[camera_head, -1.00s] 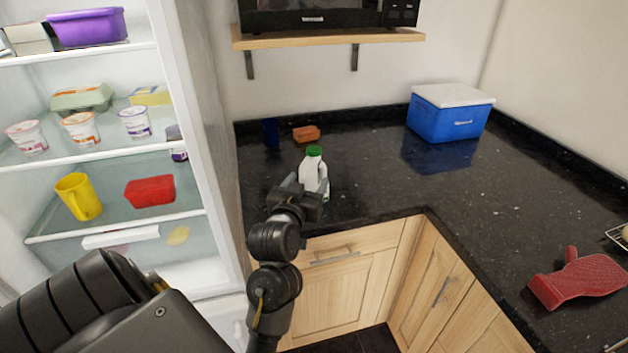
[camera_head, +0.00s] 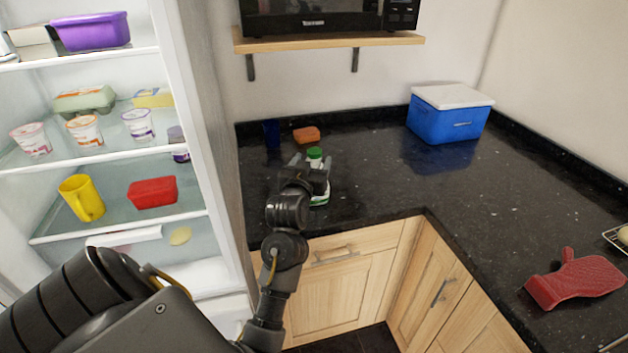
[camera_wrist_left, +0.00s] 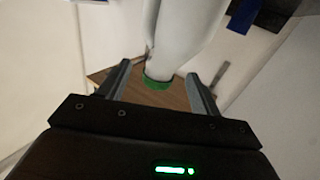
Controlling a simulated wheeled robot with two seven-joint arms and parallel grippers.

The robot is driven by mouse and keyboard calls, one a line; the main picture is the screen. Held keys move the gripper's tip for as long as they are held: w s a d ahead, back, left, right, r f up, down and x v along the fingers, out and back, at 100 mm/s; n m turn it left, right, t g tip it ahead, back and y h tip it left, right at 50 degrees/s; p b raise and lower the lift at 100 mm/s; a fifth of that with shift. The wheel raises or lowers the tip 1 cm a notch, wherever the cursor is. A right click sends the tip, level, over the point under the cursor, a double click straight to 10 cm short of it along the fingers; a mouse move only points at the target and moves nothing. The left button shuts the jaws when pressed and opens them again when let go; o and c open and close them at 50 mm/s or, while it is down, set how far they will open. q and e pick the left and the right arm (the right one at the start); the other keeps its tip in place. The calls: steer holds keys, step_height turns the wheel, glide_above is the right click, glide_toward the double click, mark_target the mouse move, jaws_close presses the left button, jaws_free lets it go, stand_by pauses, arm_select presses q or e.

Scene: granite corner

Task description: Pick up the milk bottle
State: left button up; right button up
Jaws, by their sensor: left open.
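The white milk bottle (camera_head: 320,199) with its green cap (camera_head: 314,153) stands on the black counter, mostly hidden behind my left gripper (camera_head: 312,161). That gripper is open at about the height of the bottle's upper part, its fingertips pointing away toward the wall, with the cap showing between them. In the left wrist view, the bottle (camera_wrist_left: 186,36) appears upside down, its green cap (camera_wrist_left: 158,84) between the two open fingers of the gripper (camera_wrist_left: 158,72). There is a visible gap on both sides of the cap. Whether either finger touches the bottle's body is unclear. My right gripper is not in view.
Behind the bottle are an orange sponge (camera_head: 306,134) and a dark blue object (camera_head: 271,133). The open fridge (camera_head: 195,130) borders the left. A wooden shelf (camera_head: 330,41) holds a microwave above. A blue cooler (camera_head: 448,118) and red oven mitt (camera_head: 575,279) lie right; mid-counter is clear.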

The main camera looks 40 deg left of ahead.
arm_select(q)
steer(key=shift+x, duration=1.6)
steer(key=shift+s, duration=0.1)
steer(key=shift+c, duration=0.3)
